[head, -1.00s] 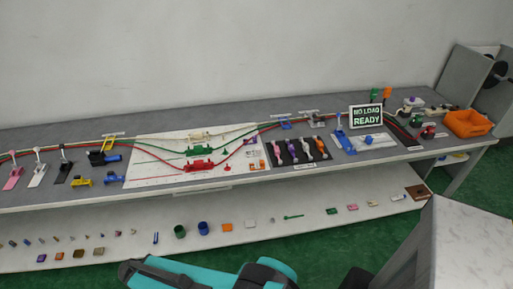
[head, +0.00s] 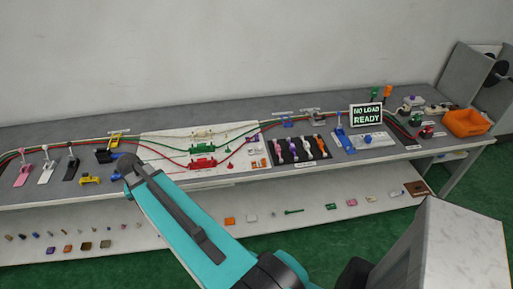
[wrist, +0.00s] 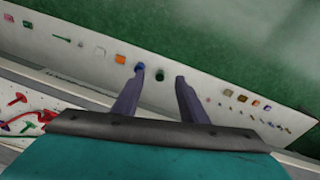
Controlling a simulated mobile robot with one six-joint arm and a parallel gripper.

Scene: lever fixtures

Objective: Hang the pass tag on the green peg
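A small upright green peg (head: 375,93) stands at the back right of the bench in the head view, beside an orange one. I cannot tell which small piece is the pass tag; a small flat green piece (head: 330,206) and a pink piece (head: 351,202) lie on the lower shelf. My gripper (wrist: 159,84) is open in the wrist view, its two fingers apart with nothing between them. It points over the lower shelf, near a green cup (wrist: 160,75) and a blue cup (wrist: 140,68). The head view does not show the fingers clearly.
Lever fixtures and red and green cables run along the bench top (head: 250,107). A sign (head: 366,115) reads NO LOAD READY. An orange bin (head: 466,122) stands at the right end. Several small parts lie on the lower shelf (head: 130,238). A grey block stands at the front right.

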